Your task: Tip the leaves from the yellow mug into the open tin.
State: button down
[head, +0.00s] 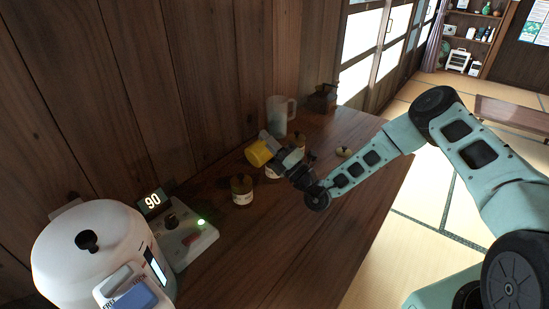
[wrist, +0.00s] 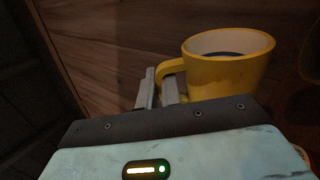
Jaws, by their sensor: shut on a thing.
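The yellow mug (head: 259,153) is held above the wooden counter, and in the head view it looks tilted. In the wrist view the mug (wrist: 225,78) shows its pale inside with dark contents, and its handle is between my fingers. My gripper (head: 284,157) is shut on that handle; its fingers (wrist: 160,88) also show in the wrist view. A tin (head: 271,172) with a pale label stands below, partly hidden by the gripper. Another labelled tin (head: 242,191) stands nearer, with a knob-like top. Which tin is open is not clear.
The wooden wall runs close along the left. The counter's right front is clear.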

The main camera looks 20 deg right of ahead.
jog(key=shift+w+d+r+m+t+h+p, duration=0.35)
jog(key=shift+m+h, duration=0.3)
jog(key=shift+m, duration=0.4)
jog(key=shift+w+d+r+m+t+h+p, duration=0.15)
jog(key=shift+d+m+t+h+p, duration=0.35)
jog(key=shift+m, duration=0.6)
jog(key=shift+w+d+r+m+t+h+p, duration=0.1)
jog(key=shift+w+d+m+t+h+p, duration=0.3)
jog(key=shift+m+h, duration=0.55)
jog(key=shift+w+d+r+m+t+h, duration=0.15)
jog(key=shift+d+m+h, duration=0.25)
jog(key=shift+m, duration=0.35)
jog(key=shift+d+f+m+t+h, duration=0.1)
jog(key=shift+d+m+h, duration=0.2)
jog(key=shift+m+h, duration=0.35)
jog(key=shift+w+d+m+h+p, duration=0.2)
jog(key=shift+d+m+h+p, duration=0.2)
jog(key=shift+m, duration=0.4)
jog(key=shift+w+d+m+h+p, duration=0.15)
jog(key=shift+d+m+h+p, duration=0.1)
jog(key=shift+m+h, duration=0.4)
jog(key=shift+w+d+m+h+p, duration=0.25)
jog(key=shift+d+m+h, duration=0.1)
jog(key=shift+m, duration=0.6)
